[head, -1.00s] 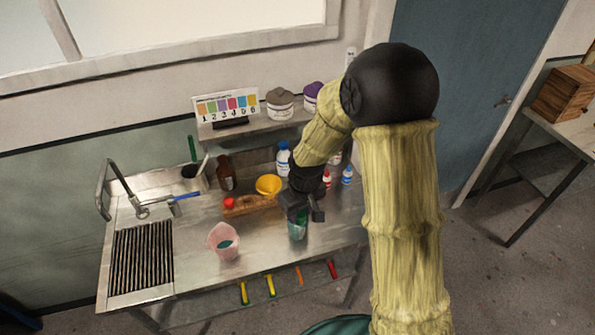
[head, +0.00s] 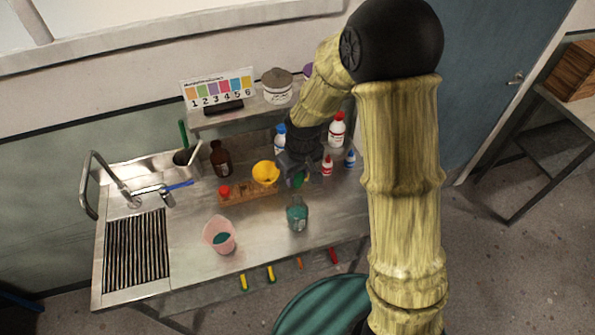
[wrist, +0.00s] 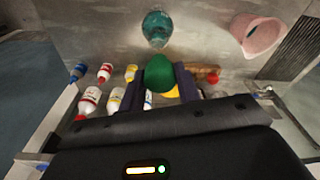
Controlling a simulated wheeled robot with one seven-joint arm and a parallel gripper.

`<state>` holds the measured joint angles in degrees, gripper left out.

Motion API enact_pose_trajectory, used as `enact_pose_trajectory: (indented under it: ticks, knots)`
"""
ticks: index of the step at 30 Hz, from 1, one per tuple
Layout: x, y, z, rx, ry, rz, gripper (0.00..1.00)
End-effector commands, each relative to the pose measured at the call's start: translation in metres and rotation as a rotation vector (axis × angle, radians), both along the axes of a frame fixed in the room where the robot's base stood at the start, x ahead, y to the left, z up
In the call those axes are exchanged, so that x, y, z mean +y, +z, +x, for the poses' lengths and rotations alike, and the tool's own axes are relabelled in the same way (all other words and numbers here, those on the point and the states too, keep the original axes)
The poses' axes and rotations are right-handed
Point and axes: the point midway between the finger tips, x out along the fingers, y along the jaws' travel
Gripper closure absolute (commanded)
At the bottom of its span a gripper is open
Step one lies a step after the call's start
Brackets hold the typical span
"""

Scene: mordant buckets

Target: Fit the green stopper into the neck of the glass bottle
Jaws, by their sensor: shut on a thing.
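The green stopper (wrist: 160,72) is between the two fingers of my gripper (wrist: 162,84), which is shut on it. In the head view the gripper (head: 298,174) is over the back of the bench, with a bit of the green stopper (head: 301,180) showing below it. The glass bottle (head: 297,214) stands upright on the bench, nearer the front than the gripper, and holds teal liquid. It also shows in the wrist view (wrist: 157,28), apart from the stopper. The inside of its neck is too small to make out.
A pink beaker (head: 220,236) stands left of the bottle. A wooden rack (head: 247,194) with a red stopper (head: 224,190) and a yellow bowl (head: 265,172) lie behind. Small bottles (head: 328,165) stand close right of the gripper. The bench front right of the bottle is clear.

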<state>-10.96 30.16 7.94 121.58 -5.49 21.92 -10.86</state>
Motion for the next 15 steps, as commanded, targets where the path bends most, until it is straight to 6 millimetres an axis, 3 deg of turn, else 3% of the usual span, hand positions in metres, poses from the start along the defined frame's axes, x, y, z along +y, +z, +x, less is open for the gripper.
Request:
enact_pose_trajectory:
  ticks: [15]
  knots:
    - [0.000,-0.015,-0.001,0.000,-0.035,-0.001,0.89]
